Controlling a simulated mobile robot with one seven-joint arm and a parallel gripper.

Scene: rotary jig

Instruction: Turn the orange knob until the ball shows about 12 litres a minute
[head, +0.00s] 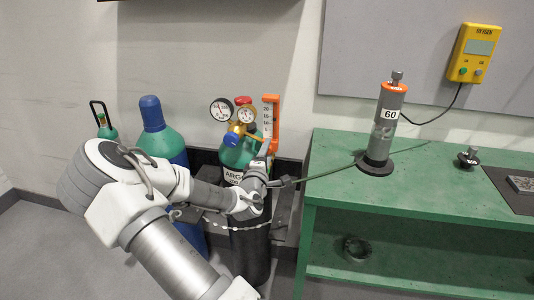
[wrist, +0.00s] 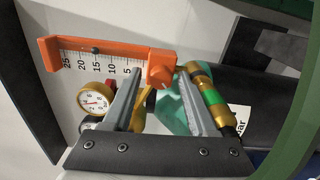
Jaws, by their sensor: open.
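The flowmeter has an orange frame (wrist: 52,52) and a white scale marked 5 to 25, lying sideways in the wrist view. Its dark ball (wrist: 95,50) sits about level with the 15 mark. In the head view the flowmeter (head: 276,118) stands upright beside the regulator. The orange knob (wrist: 161,68) is at the scale's low end. My gripper (wrist: 159,71) is open, with its fingertips on either side of the knob; contact is not clear. In the head view my gripper (head: 264,152) is just below the flowmeter, and the knob cannot be made out.
Pressure gauges (head: 221,109) and a gold regulator body sit close left of the flowmeter, above the chained argon cylinder (head: 238,155). A blue-topped cylinder (head: 152,115) stands left. The green bench (head: 330,180) with a grey-and-orange cylindrical device (head: 384,125) is close on the right.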

